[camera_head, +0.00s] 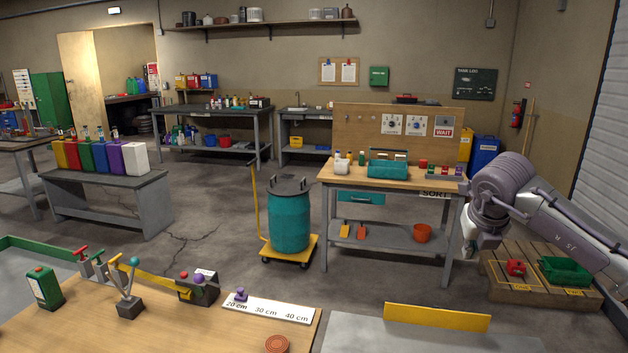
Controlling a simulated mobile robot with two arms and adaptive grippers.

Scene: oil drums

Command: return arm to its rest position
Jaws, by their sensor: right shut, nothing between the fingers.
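My right arm comes in from the right edge, with its grey wrist bent at the right of the workbench (345,176). My right gripper (467,246) hangs below the wrist, pointing down, small and partly hidden by the wrist. It is shut and empty, and looks apart from the bench top. My left arm and gripper are not in view.
A teal drum (289,218) stands on a yellow trolley (276,253) left of the workbench. A pallet (522,290) with a green crate (566,270) lies below my right arm. A wooden table (190,335) with levers fills the near left. Open floor lies around the trolley.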

